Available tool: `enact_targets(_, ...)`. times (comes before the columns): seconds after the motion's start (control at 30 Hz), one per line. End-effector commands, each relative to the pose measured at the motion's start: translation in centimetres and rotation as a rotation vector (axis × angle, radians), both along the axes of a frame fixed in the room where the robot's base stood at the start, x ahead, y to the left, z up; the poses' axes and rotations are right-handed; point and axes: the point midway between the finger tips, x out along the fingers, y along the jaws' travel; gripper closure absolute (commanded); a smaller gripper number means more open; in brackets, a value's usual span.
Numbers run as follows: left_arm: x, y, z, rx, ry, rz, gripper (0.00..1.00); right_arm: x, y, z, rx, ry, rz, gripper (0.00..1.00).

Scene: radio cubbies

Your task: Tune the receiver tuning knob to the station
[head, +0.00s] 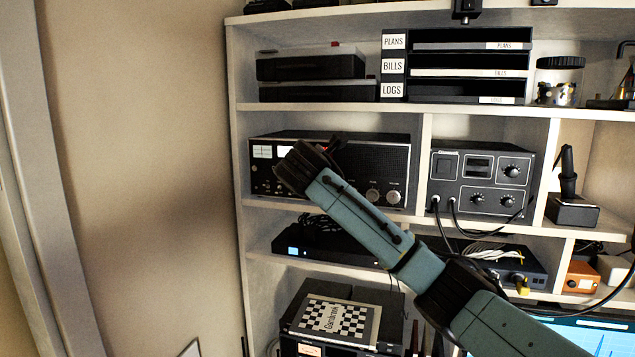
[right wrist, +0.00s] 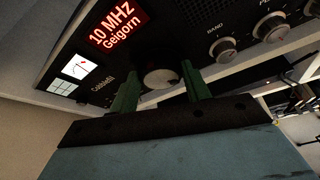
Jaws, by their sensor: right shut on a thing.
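The receiver (head: 390,162) is a black radio in the upper left cubby, with lit meters at its left. Its pale round tuning knob (right wrist: 160,79) shows in the right wrist view between the green fingers of my right gripper (right wrist: 157,84), which is shut on it. The red display (right wrist: 117,24) reads "10 MHz Geigorn". A small lit dial (right wrist: 80,66) with a red mark is left of it. In the head view my right gripper (head: 304,168) covers the knob and most of the display. My left gripper is not in view.
Other knobs (right wrist: 223,48) sit right of the tuning knob. A grey unit (head: 481,178) with cables stands in the cubby to the right. A dark flat box (head: 325,241) lies on the shelf below. A bare wall (head: 140,170) is at the left.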

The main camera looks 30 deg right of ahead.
Motion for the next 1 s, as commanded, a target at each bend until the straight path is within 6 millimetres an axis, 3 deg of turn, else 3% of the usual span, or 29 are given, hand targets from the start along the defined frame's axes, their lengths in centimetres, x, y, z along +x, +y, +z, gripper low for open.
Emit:
enact_targets(0.47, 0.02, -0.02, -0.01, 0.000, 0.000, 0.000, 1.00, 0.02, 0.05, -0.17, -0.007, 0.013, 0.000, 0.76)
enact_targets(0.5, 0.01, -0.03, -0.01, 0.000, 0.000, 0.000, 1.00, 0.02, 0.06, -0.17, -0.007, 0.013, 0.001, 0.49)
enact_targets(0.63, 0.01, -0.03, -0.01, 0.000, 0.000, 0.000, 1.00, 0.03, 0.06, -0.13, -0.007, 0.012, 0.000, 0.32)
enact_targets(1.0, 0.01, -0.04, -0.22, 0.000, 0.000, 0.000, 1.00, -0.34, 0.39, 0.15, -0.007, 0.008, 0.001, 0.31)
